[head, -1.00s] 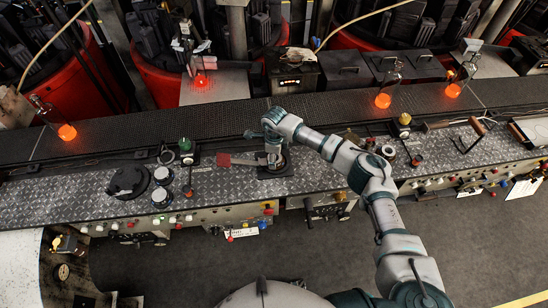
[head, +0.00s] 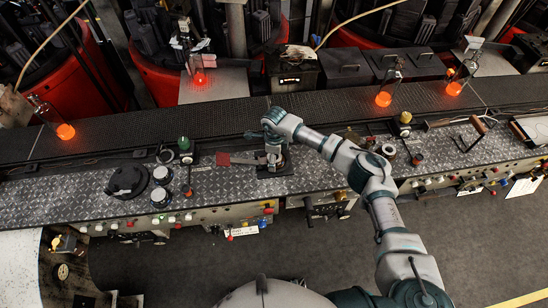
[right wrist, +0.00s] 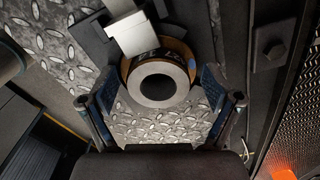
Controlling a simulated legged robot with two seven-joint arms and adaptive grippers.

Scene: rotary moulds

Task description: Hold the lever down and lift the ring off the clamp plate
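A grey metal ring (right wrist: 181,76) with a dark hole shows in the right wrist view. It lies against a brown, marked round collar (right wrist: 182,50). A pale lever end (right wrist: 133,34) reaches over the collar's upper left edge. In the head view a lever with a red flat handle (head: 235,158) points left from the clamp plate (head: 284,170). My right gripper (right wrist: 160,84) is open, its fingertips on either side of the ring with gaps visible; whether they are level with it I cannot tell. It also shows in the head view (head: 264,138), above the clamp. My left gripper is out of view.
The diamond-plate bench (head: 90,195) carries a black round fixture (head: 127,180), a green knob (head: 185,144) and several dials. A dark conveyor belt (head: 130,128) runs behind. Glowing orange pieces (head: 66,131) in glass bottles stand along it.

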